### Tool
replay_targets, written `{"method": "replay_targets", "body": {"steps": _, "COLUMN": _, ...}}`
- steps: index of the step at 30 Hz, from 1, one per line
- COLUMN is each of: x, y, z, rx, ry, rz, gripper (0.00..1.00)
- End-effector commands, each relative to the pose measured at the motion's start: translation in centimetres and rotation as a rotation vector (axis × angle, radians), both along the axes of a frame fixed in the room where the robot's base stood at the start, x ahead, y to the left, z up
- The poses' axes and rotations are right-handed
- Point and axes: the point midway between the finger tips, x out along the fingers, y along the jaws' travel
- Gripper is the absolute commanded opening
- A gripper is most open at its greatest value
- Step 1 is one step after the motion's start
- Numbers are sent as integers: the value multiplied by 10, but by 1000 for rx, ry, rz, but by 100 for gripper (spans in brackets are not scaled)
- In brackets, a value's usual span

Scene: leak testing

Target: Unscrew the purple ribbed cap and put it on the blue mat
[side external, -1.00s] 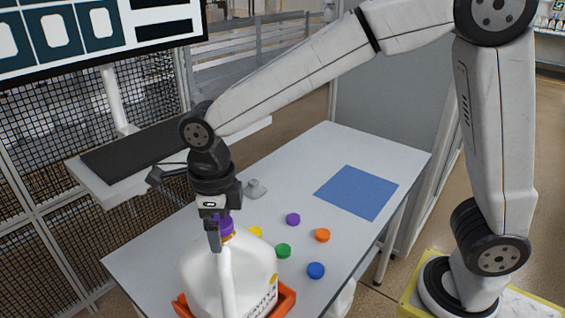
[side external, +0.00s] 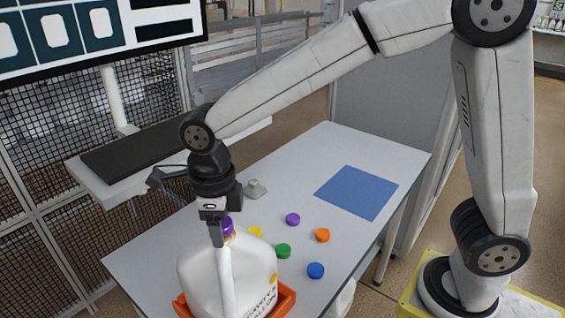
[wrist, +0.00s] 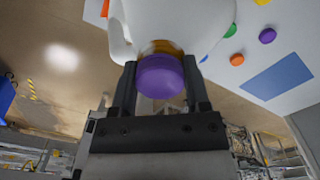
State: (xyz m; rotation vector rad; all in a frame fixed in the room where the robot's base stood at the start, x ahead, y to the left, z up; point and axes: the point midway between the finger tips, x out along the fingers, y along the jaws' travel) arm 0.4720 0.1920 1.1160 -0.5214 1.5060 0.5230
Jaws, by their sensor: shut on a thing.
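The purple ribbed cap (side external: 228,227) is at the top of a white jug (side external: 205,268), above an amber-coloured neck ring. My gripper (side external: 222,232) points down over the jug and is shut on this cap. In the wrist view the cap (wrist: 160,77) sits between the two dark fingers of my gripper (wrist: 159,72), in line with the jug neck. I cannot tell how far its thread is engaged. The blue mat (side external: 357,192) lies flat and empty at the table's far right; it also shows in the wrist view (wrist: 277,77).
The jug stands in an orange tray (side external: 287,298). Loose caps lie between jug and mat: yellow (side external: 255,232), another purple (side external: 293,219), orange (side external: 322,235), green (side external: 283,251) and blue (side external: 316,270). A small grey object (side external: 255,188) stands behind. A dark-topped shelf (side external: 145,148) is at the left.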

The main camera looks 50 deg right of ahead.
Motion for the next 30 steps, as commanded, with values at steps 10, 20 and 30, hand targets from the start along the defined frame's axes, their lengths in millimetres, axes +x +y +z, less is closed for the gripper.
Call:
{"method": "replay_targets", "body": {"steps": 10, "x": 0, "y": 0, "z": -3, "rx": -1, "ry": 1, "rz": 0, "gripper": 100}}
{"method": "replay_targets", "body": {"steps": 20, "x": 0, "y": 0, "z": 1, "rx": 0, "ry": 0, "rz": 0, "gripper": 100}}
{"method": "replay_targets", "body": {"steps": 30, "x": 0, "y": 0, "z": 19, "rx": 1, "ry": -1, "rz": 0, "gripper": 100}}
